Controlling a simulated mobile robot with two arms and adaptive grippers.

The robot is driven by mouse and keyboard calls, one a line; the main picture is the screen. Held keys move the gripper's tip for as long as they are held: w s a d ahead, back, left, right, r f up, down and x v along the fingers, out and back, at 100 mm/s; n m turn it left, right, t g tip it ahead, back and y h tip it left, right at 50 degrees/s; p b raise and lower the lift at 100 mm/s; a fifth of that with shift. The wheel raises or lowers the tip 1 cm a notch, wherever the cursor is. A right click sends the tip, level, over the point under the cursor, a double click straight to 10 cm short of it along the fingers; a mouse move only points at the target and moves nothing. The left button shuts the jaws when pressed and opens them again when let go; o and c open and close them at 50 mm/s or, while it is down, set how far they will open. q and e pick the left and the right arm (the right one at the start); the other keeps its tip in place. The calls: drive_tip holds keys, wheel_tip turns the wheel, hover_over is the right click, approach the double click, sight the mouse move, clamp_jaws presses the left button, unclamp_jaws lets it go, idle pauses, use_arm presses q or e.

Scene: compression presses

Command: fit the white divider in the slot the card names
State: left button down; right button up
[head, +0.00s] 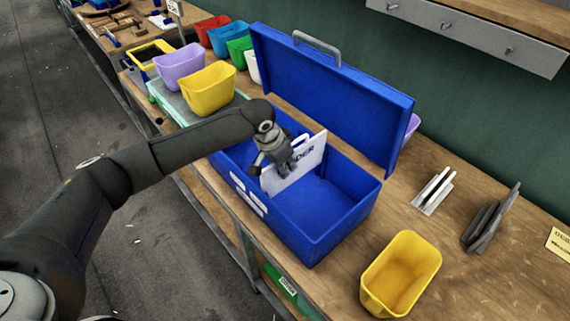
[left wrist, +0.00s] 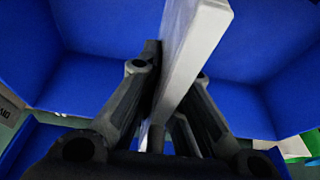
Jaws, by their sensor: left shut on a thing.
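A white divider (head: 306,162) with dark lettering stands upright inside the open blue toolbox (head: 339,232), crosswise near its middle. My left gripper (head: 281,168) is shut on the divider near its upper edge. In the left wrist view the divider (left wrist: 190,55) runs between the two fingers of the gripper (left wrist: 155,110). The divider's lower edge is hidden, so I cannot tell whether it sits in a slot. A card (head: 561,243) lies at the right edge of the head view; its text is too small to read. My right gripper does not show.
The toolbox lid (head: 335,95) stands open at the back. A yellow bin (head: 402,274) is to the right of the box. A white holder (head: 433,191) and dark grey plates (head: 488,220) stand on the wooden bench. Several coloured bins are on the left.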

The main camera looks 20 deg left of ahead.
sight(273, 164)
use_arm(q)
drive_tip(key=shift+f+b, duration=1.45)
drive_tip(key=shift+f, duration=2.3)
drive_tip(key=c, duration=1.5)
unclamp_jaws()
drive_tip(key=shift+f, duration=0.1)
drive_tip(key=v, duration=1.2)
